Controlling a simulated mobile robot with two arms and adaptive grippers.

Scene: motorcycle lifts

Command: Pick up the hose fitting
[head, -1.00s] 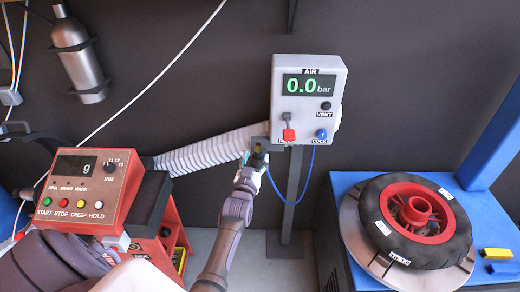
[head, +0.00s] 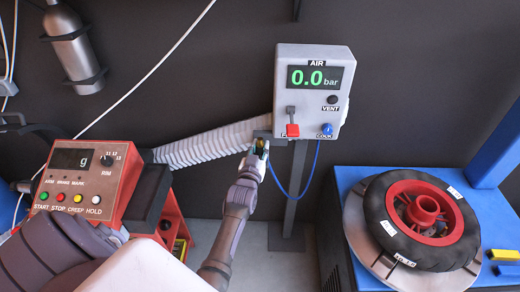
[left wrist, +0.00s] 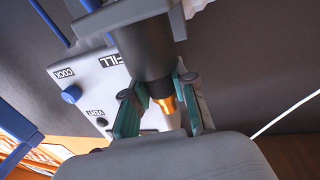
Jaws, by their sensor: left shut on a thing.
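The hose fitting is a dark cylinder (left wrist: 148,45) with a brass end (left wrist: 168,104) in the left wrist view. In the head view its small brass part (head: 260,144) shows just below the grey bracket (head: 263,134) beside the air box. My left gripper (left wrist: 163,112) is shut on the fitting, with one teal-lined finger on each side near the brass end. It also shows in the head view (head: 257,153). The fitting is still at the bracket; whether it is clear of it cannot be told. My right gripper is not in view.
The grey air box (head: 340,110) reads 0.0 bar and stands on a post (head: 292,190). A blue hose (head: 312,178) loops below it. A ribbed white hose (head: 205,146) runs left. A red console (head: 85,180) is at left, a wheel (head: 465,235) on a blue lift at right.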

